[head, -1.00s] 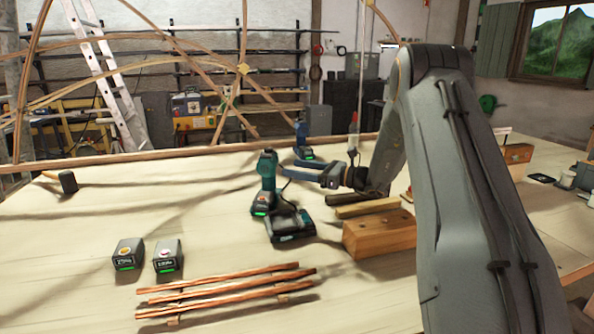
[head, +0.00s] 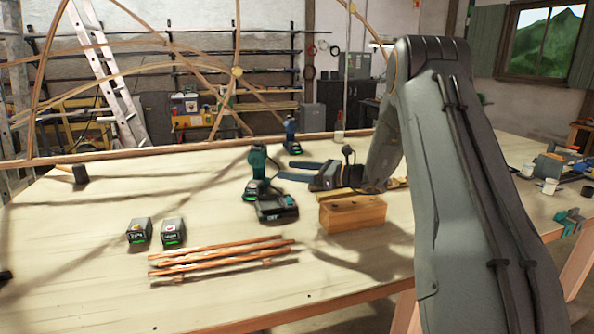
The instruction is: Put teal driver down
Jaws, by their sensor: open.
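The teal driver (head: 258,164) stands upright on the workbench (head: 110,285), its battery base with a green light at the bottom. My gripper (head: 284,170) is just to the right of the driver, low over the bench. Its two fingers are apart and point left towards the driver, with nothing between them. A small gap shows between the fingertips and the driver's handle.
A blue driver (head: 290,137) stands behind my gripper. A wooden block (head: 352,214) lies in front of my wrist. Two batteries (head: 138,234) and a bundle of copper-coloured laths (head: 222,258) lie front left. A mallet (head: 80,174) lies far left. The left middle of the bench is clear.

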